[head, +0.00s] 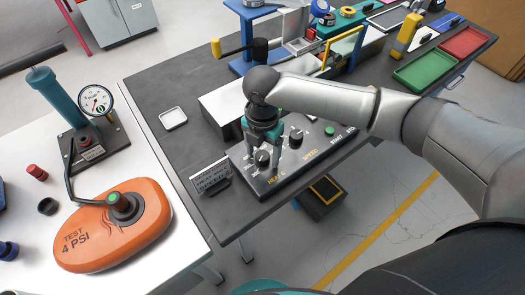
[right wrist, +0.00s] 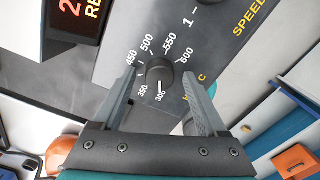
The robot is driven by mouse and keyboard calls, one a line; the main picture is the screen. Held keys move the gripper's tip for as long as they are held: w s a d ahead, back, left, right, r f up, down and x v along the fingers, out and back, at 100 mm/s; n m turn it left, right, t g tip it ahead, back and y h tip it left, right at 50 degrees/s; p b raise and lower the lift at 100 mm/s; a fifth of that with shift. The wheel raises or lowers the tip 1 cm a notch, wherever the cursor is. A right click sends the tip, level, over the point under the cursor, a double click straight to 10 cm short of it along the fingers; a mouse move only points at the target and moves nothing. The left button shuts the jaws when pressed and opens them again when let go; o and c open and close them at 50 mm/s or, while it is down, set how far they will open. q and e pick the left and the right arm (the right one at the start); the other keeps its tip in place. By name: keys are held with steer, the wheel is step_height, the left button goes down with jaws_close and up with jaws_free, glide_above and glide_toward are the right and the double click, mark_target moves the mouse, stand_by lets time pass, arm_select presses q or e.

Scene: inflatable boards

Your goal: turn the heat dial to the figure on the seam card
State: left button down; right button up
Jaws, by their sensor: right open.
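The heat dial (head: 262,158) is a round black knob on the dark control panel (head: 285,182), by the yellow "HEAT C" label. In the right wrist view the dial (right wrist: 160,76) has figures from 300 to 600 around it, and its white mark points toward 300. My right gripper (head: 262,147) is above the dial, pointing down. In the wrist view its two fingers (right wrist: 160,80) stand apart on either side of the dial, with gaps showing. The seam card (head: 211,177) stands left of the panel; its lettering is too small to read surely. My left gripper is not in view.
A speed knob (head: 296,138) and a green button (head: 329,131) sit farther along the panel. A red-lit display (right wrist: 76,12) shows in the wrist view. An orange inflatable (head: 112,228) lies on the white table at left. A green tray (head: 424,70) is at the bench's far right.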

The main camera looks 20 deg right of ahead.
steer(key=shift+c, duration=0.3)
jaws_close()
stand_by(0.3)
